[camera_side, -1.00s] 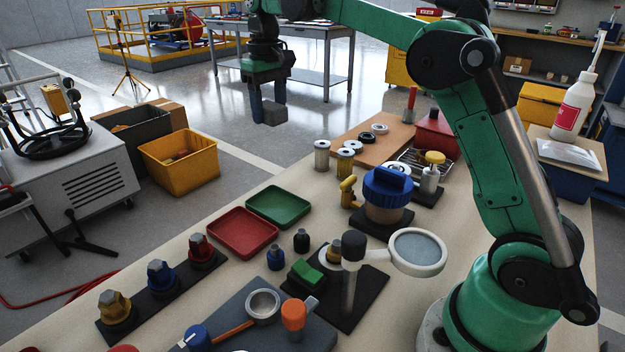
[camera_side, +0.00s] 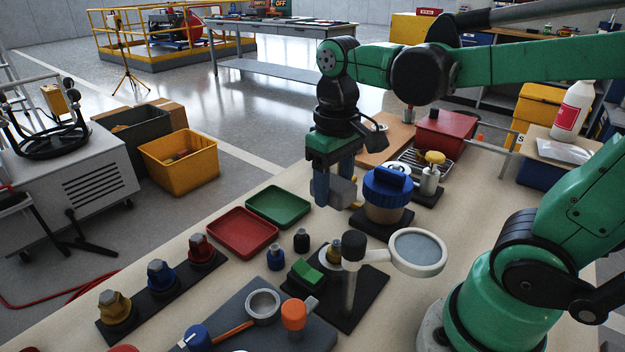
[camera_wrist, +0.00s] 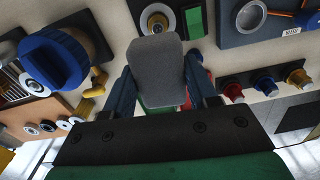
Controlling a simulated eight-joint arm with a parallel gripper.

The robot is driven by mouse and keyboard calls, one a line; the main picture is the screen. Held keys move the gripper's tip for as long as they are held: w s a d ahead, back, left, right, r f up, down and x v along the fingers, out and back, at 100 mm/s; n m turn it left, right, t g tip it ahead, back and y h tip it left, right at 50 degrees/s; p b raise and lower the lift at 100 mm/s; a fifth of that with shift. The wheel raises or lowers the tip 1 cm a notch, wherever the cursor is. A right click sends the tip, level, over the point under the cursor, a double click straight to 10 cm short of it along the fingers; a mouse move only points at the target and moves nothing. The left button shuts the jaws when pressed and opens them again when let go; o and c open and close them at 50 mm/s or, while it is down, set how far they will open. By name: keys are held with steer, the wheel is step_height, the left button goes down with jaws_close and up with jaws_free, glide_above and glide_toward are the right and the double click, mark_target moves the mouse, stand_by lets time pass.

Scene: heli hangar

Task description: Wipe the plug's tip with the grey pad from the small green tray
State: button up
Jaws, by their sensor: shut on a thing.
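My gripper (camera_side: 338,186) is shut on the grey pad (camera_side: 343,193) and holds it in the air above the bench, left of the blue-lidded jar. In the wrist view the pad (camera_wrist: 157,70) sits between the two fingers. The small green tray (camera_side: 278,205) is empty, to the left of and below my gripper. What looks like the plug (camera_side: 334,250), a small brass piece, stands upright in a pale round holder on a black base plate. The magnifier's post partly covers it. The wrist view shows the round holder (camera_wrist: 157,9) just beyond the pad.
A magnifier (camera_side: 418,250) on a post stands close beside the plug. The blue-lidded jar (camera_side: 387,190) is just right of my gripper. A red tray (camera_side: 242,232), small dark bottles (camera_side: 301,240) and a green block (camera_side: 307,272) lie nearby.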

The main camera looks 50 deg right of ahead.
mark_target(336, 241)
steer(key=shift+f, duration=3.35)
steer(key=shift+s+f, duration=0.4)
steer(key=shift+s, duration=0.75)
steer(key=shift+w+f, duration=0.3)
steer(key=shift+w, duration=0.6)
steer(key=shift+w+r, duration=0.15)
steer(key=shift+w, duration=0.2)
steer(key=s, duration=0.2)
steer(key=shift+s, duration=0.3)
steer(key=w, duration=0.2)
steer(key=shift+w, duration=0.3)
steer(key=shift+s, duration=1.15)
steer(key=shift+w, duration=1)
steer(key=shift+s, duration=0.9)
steer(key=shift+w, duration=0.5)
steer(key=shift+w+r, duration=0.15)
steer(key=shift+w, duration=0.35)
steer(key=shift+s+r, duration=0.1)
steer(key=shift+r, duration=3.7)
